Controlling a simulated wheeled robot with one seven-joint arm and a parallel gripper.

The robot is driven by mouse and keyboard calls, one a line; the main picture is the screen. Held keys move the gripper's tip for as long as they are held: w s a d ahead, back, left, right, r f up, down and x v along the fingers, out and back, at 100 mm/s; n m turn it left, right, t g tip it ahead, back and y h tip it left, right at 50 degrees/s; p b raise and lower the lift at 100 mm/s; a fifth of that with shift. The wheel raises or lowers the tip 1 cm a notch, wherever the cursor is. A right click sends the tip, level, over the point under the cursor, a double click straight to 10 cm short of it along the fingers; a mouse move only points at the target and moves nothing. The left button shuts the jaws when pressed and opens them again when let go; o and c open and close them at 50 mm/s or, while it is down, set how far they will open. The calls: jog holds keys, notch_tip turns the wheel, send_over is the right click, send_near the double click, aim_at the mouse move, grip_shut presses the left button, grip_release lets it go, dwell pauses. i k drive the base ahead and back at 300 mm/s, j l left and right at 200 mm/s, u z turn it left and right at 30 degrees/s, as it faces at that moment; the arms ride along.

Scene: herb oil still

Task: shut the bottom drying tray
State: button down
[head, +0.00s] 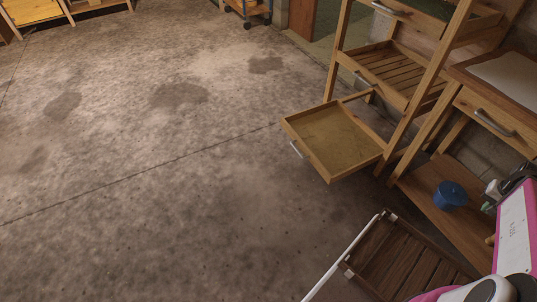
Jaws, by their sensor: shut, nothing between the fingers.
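The bottom drying tray (337,138) is a shallow wooden tray with a light frame and a flat tan bottom. It stands pulled far out to the left from the wooden drying rack (422,85), low over the floor. Its grey metal handle (296,150) is on its outer left side. The tray looks empty. Only pink and white parts of my own arm show at the bottom right. My gripper is not visible in the head view.
Higher rack trays (385,68) sit inside the frame. A workbench with a drawer (495,122) and a lower shelf holding a blue pot (450,194) stands at right. A dark slatted cart (405,262) with a white rail is at bottom right. The concrete floor at left is clear.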

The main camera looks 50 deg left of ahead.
aim_at(330, 137)
jog(key=j+u, duration=0.15)
jog(key=u, duration=2.25)
